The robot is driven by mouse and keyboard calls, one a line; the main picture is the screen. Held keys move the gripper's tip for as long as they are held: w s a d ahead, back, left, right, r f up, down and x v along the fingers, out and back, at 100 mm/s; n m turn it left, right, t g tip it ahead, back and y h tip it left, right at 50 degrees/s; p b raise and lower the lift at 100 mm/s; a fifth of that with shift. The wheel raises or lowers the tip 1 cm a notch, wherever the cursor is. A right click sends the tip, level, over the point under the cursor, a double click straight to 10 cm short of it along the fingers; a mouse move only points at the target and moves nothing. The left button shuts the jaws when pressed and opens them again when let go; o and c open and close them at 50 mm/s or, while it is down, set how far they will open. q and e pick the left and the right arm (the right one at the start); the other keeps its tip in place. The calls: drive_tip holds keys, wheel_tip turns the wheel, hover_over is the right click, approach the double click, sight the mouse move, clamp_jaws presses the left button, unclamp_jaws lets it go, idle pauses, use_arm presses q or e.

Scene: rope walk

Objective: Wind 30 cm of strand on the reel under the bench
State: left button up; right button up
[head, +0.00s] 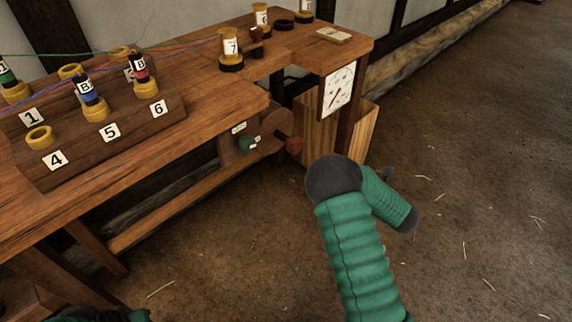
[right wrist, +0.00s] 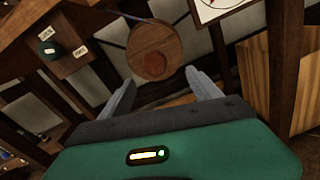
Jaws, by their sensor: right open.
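The reel under the bench shows in the right wrist view as a round wooden disc (right wrist: 157,40), with a reddish-brown crank handle (right wrist: 150,66) seen end-on. In the head view the reddish handle (head: 293,144) sticks out below the bench's right part. My right gripper (right wrist: 163,84) is open and empty. Its two grey fingers frame the handle from below in its own view; no contact shows, and the gap cannot be judged. In the head view its fingers are mostly hidden by my green-sleeved arm.
A green knob (head: 247,143) sits on a labelled plate left of the handle. A dial (head: 338,91) hangs at the bench's right end, above a wooden box (head: 361,132). The bench (head: 215,95) carries numbered bobbins and coloured strands. Floor to the right is open.

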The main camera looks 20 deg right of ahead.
sight(286, 139)
drive_tip(key=shift+n+y, duration=0.5)
drive_tip(key=shift+n, duration=0.1)
drive_tip(key=b+x, duration=0.1)
drive_tip(key=x, duration=0.4)
drive_tip(key=b+x, duration=0.2)
drive_tip(key=x, duration=0.3)
drive_tip(key=b+x, duration=0.1)
drive_tip(key=x, duration=0.5)
drive_tip(key=shift+s+a+f, duration=0.1)
drive_tip(key=shift+a+f, duration=0.1)
drive_tip(key=shift+a, duration=0.1)
drive_tip(key=shift+w+r, duration=0.1)
drive_tip(key=shift+w, duration=0.15)
use_arm(q)
drive_tip(key=x, duration=0.2)
drive_tip(key=s+x, duration=0.1)
drive_tip(key=x, duration=0.2)
drive_tip(key=shift+s+f, duration=0.1)
use_arm(e)
drive_tip(key=shift+c, duration=0.2)
